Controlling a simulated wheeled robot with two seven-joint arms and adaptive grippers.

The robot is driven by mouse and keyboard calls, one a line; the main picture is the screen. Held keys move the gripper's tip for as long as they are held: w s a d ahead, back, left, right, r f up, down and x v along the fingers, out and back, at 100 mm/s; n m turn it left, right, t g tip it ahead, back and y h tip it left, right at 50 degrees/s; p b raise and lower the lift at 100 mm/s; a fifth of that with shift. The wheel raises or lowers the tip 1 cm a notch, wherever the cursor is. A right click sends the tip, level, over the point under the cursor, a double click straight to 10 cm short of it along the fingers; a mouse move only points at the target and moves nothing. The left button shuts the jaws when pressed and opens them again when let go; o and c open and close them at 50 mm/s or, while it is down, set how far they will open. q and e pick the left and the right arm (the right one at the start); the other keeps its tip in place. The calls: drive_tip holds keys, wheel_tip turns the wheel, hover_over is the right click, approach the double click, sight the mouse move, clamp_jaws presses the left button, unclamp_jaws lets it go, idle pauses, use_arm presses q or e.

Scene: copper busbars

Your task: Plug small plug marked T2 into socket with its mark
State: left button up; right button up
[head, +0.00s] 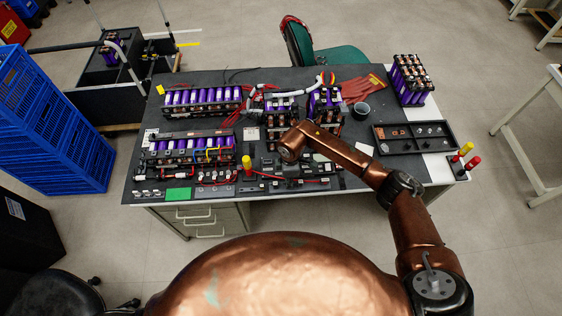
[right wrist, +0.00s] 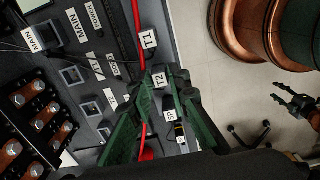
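A white tag reading T2 (right wrist: 159,80) shows in the right wrist view, in a row between the T1 tag (right wrist: 148,40) and a smaller tag (right wrist: 170,115). The plug body under it is mostly hidden. My right gripper's green fingers (right wrist: 160,84) stand apart on either side of the T2 tag; I see no clear grip. In the head view my right arm's end (head: 292,146) hides that gripper. My left gripper (right wrist: 279,96) appears open and empty over the floor at the right.
Red cable (right wrist: 138,20) runs past the tags and between my fingers. Copper busbars with bolts (right wrist: 38,125) lie at lower left. In the head view, battery modules (head: 200,97) crowd the table's back and left, and a black tray (head: 412,138) lies at right.

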clamp_jaws()
drive_tip(key=shift+r+p, duration=1.75)
drive_tip(key=shift+r, duration=0.25)
drive_tip(key=shift+r, duration=0.1)
drive_tip(key=shift+r+p, duration=0.1)
drive_tip(key=shift+p, duration=0.25)
wheel_tip(320, 180, up, 3)
drive_tip(key=p, duration=0.3)
drive_tip(key=shift+r, duration=0.15)
